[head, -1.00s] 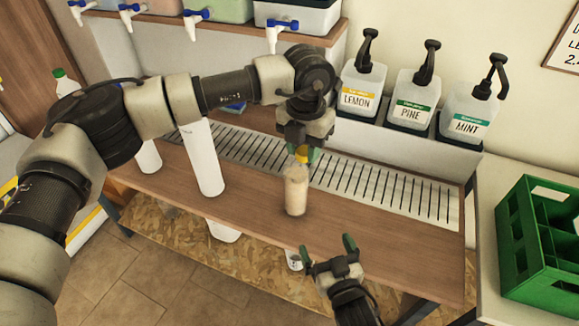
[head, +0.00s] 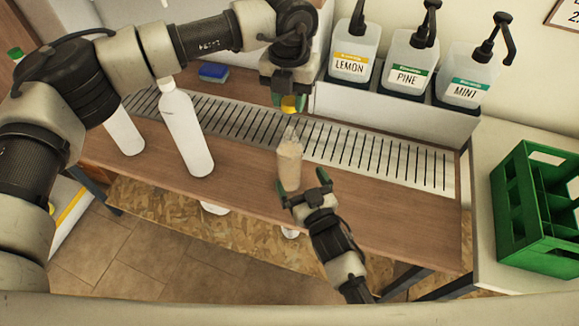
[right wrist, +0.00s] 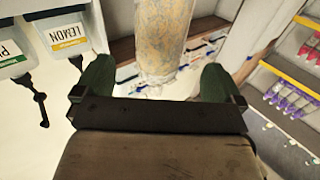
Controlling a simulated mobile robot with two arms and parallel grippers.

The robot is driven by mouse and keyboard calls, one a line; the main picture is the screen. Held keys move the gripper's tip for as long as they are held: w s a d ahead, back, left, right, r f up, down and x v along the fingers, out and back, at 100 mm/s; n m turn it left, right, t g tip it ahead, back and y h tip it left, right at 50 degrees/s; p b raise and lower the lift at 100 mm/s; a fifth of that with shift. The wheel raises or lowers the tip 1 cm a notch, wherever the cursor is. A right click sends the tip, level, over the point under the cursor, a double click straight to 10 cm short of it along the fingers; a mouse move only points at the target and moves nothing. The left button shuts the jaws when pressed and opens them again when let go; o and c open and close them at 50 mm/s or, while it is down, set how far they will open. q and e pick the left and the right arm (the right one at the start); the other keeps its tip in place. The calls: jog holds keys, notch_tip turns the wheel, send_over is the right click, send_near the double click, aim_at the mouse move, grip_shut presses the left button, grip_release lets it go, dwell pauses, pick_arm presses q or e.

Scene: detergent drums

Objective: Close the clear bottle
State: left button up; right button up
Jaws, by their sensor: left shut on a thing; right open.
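The clear bottle (head: 289,166), filled with something beige, stands upright on the wooden counter (head: 240,185). Its narrow neck is open. My left gripper (head: 289,98) is shut on a yellow cap (head: 289,104) and holds it above the neck, with a visible gap. My right gripper (head: 304,187) is open at the bottle's near side, low by its lower part. In the right wrist view the bottle (right wrist: 165,38) shows between and beyond the open green fingers (right wrist: 158,80); contact cannot be made out.
Two white bottles (head: 187,130) (head: 122,132) stand to the left. A slotted drain grate (head: 370,155) runs behind the clear bottle. LEMON, PINE and MINT pump bottles (head: 408,65) stand at the back. A green crate (head: 535,215) is at right. A blue sponge (head: 213,72) lies behind.

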aim_at(289, 158)
jog(key=x, duration=0.7)
jog(key=shift+w+a, duration=0.1)
jog(key=shift+w, duration=0.2)
jog(key=c, duration=1.4)
pick_arm(q)
jog(key=shift+f, duration=2.5)
